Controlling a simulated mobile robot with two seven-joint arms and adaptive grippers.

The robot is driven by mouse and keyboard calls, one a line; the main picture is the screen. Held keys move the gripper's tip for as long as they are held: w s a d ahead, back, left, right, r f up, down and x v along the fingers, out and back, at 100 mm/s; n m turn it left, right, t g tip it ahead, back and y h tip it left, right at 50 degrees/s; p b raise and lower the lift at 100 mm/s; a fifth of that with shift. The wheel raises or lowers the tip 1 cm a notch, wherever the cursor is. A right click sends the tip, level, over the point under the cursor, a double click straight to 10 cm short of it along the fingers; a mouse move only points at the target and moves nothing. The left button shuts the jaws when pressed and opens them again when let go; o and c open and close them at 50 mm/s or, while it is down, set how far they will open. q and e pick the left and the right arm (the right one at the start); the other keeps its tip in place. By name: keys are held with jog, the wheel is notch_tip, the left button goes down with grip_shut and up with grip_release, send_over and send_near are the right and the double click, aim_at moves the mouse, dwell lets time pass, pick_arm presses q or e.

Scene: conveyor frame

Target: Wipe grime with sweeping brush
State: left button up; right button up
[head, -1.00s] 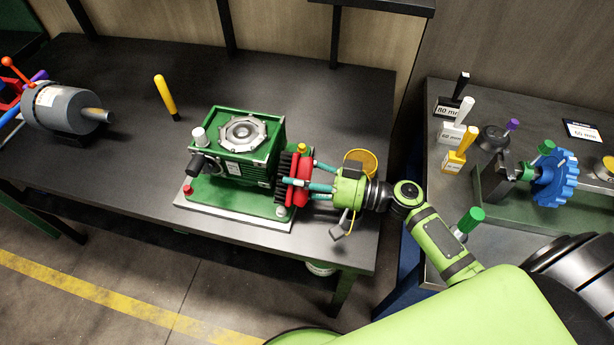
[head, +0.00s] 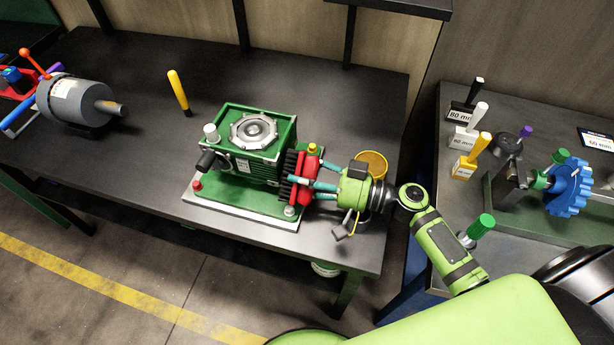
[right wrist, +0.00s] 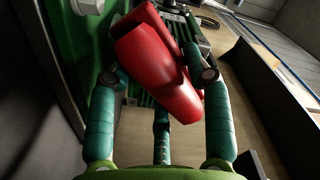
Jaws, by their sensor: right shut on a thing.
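A sweeping brush with a red handle (head: 307,176) and black bristles is in my right gripper (head: 314,178). The gripper's teal fingers are shut on the red handle, which also shows between the fingers in the right wrist view (right wrist: 160,70). In the head view the black bristles (head: 290,175) face left, against or very close to the right side of the green machine (head: 252,155) on its green base. I cannot make out any grime; the bristles and gripper cover that side. My left gripper is not in view.
A yellow round container (head: 372,163) stands behind my right gripper. A yellow-handled tool (head: 178,90) and a grey motor (head: 75,101) are at the left of the dark table (head: 290,75). A second table at right holds gauges and a blue gear (head: 568,188).

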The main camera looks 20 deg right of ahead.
jog(key=shift+w+a, duration=0.25)
jog(key=shift+a, duration=0.2)
